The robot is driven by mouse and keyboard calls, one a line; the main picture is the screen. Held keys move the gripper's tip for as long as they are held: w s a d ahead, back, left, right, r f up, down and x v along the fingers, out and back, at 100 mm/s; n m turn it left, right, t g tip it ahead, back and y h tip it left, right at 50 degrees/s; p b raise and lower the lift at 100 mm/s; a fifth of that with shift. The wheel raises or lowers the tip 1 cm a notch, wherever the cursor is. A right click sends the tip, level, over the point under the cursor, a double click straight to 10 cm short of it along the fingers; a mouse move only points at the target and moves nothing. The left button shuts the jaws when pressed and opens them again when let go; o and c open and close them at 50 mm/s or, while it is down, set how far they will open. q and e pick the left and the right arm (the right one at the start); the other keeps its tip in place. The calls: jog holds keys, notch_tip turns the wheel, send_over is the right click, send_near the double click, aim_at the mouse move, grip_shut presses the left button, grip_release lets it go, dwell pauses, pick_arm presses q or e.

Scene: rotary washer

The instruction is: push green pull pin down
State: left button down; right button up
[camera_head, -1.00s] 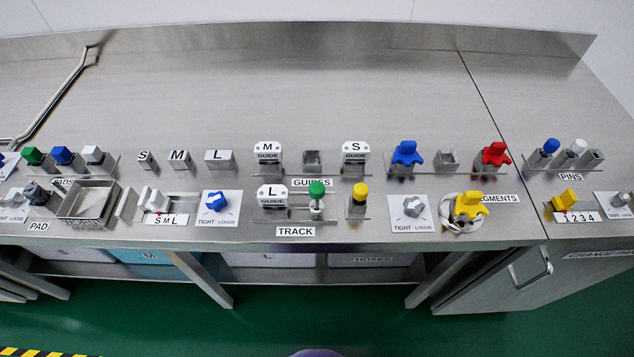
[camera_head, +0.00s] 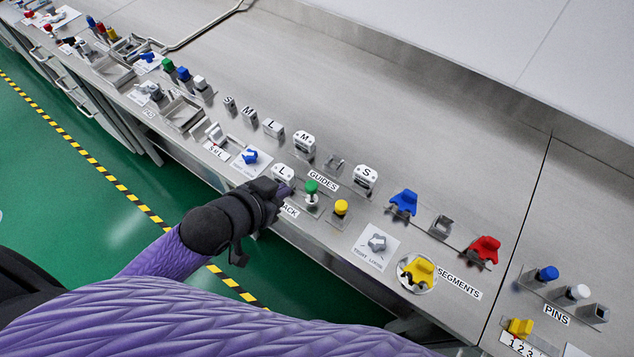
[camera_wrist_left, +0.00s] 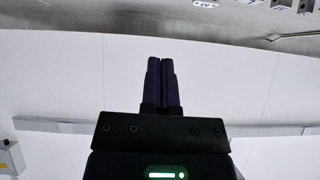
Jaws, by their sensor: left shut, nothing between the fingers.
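The green pull pin (camera_head: 311,187) stands upright in the TRACK row, between the white L guide block (camera_head: 283,173) and a yellow-topped knob (camera_head: 341,208). A pale shaft shows below its green cap. My left gripper (camera_head: 287,191) is just left of the pin, near the L block and partly over the TRACK label. It looks apart from the pin, but its height is hard to tell. In the left wrist view my left gripper (camera_wrist_left: 161,66) has its fingers together and empty; the pin is not in that view. My right gripper is not in view.
M (camera_head: 303,145) and S (camera_head: 365,178) guide blocks stand behind, with an empty holder (camera_head: 333,164) between them. A grey tight/loose dial (camera_head: 377,243) and coloured segments, including a red one (camera_head: 485,250), lie to the right. The steel bench behind is clear.

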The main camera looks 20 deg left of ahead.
aim_at(308, 191)
pick_arm(q)
jog(key=b+x, duration=0.1)
jog(key=x, duration=0.3)
jog(key=s+f+b+x, duration=0.1)
jog(key=b+x, duration=0.1)
jog(key=x, duration=0.2)
jog(key=a+f+b+x, duration=0.1)
jog(key=x, duration=0.3)
jog(key=shift+s+f, duration=0.1)
jog(key=shift+f, duration=0.2)
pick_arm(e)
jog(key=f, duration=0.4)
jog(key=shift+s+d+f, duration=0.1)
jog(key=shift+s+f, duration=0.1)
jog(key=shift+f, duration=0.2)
pick_arm(q)
jog(key=shift+f+b, duration=0.15)
jog(key=shift+b, duration=0.15)
notch_tip(308, 191, down, 2)
jog(key=shift+f+b, duration=0.1)
jog(key=shift+b, duration=0.45)
jog(key=shift+s, duration=0.1)
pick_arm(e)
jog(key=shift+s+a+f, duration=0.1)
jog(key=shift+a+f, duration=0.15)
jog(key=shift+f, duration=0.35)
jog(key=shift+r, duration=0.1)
